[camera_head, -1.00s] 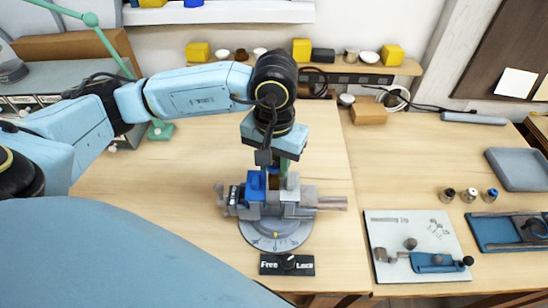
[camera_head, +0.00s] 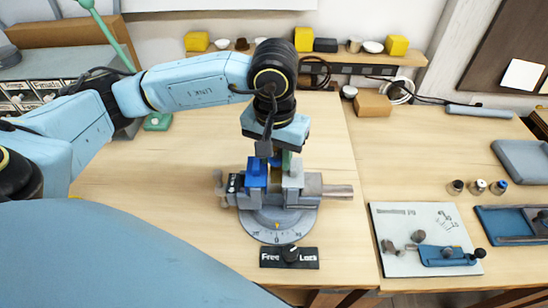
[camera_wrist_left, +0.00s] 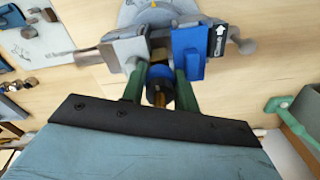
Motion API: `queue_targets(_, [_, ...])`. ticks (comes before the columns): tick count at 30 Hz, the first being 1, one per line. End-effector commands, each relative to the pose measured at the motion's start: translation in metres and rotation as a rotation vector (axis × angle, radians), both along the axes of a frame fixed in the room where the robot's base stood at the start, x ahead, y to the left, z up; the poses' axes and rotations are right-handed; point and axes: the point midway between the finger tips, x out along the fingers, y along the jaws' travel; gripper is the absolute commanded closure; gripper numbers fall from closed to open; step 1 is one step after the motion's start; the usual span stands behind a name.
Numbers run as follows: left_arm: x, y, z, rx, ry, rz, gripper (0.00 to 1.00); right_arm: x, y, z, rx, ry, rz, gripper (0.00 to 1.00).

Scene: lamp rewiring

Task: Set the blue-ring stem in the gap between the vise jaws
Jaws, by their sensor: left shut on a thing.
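The vise (camera_head: 315,190) stands on a round grey dial base on the wooden table, with a blue jaw (camera_head: 256,174) and a light grey jaw (camera_head: 293,176). My left gripper (camera_head: 274,158) points down just above and between these jaws. Its green fingers in the left wrist view (camera_wrist_left: 158,88) are shut on the blue-ring stem (camera_wrist_left: 159,72), a dark piece with a blue band and a brassy end. In that view the stem lines up with the jaw gap. Its far end is hidden, so I cannot tell how deep it sits. My right gripper is out of view.
To the right lie a white instruction board (camera_head: 405,225) with a blue fixture, several small cylinders, including one with a blue top (camera_head: 498,187), and trays. The table left of the vise is clear.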

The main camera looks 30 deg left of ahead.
Motion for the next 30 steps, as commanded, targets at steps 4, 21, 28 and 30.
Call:
queue_targets(4, [-0.0076,-0.0003,-0.0186,0.01,0.039,-0.002,1.0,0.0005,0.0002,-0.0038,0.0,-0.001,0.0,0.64])
queue_targets(21, [-0.0072,-0.0013,-0.0195,0.007,0.037,-0.002,0.68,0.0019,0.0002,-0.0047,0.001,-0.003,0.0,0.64])
queue_targets(28, [-0.0072,-0.0017,-0.0194,0.006,0.037,-0.003,0.45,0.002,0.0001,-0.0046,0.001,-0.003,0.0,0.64])
queue_targets(30, [-0.0072,-0.002,-0.0194,0.005,0.037,-0.004,0.45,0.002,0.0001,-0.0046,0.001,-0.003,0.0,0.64])
